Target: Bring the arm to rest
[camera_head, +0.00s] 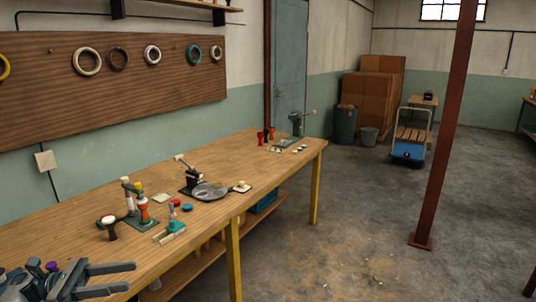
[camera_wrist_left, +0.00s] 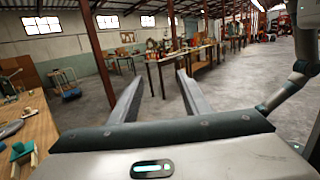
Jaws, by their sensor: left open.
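My left gripper (camera_head: 108,279) is at the lower left of the head view, over the near end of the workbench (camera_head: 100,205). Its two grey fingers are spread and point right, with nothing between them. In the left wrist view the fingers (camera_wrist_left: 158,95) are apart and empty, pointing out over the open floor, with the bench edge at the left. Small goblet drums stand on the bench: a dark one with a pale top (camera_head: 110,228) and an orange one (camera_head: 143,208) at a green-based stand. My right gripper is not in view.
A black press with a round grey tray (camera_head: 210,191) stands mid-bench. A green-and-cream fixture (camera_head: 170,232) lies near the front edge. A red post (camera_head: 445,130) rises from the floor at right. The floor (camera_head: 340,240) beside the bench is clear.

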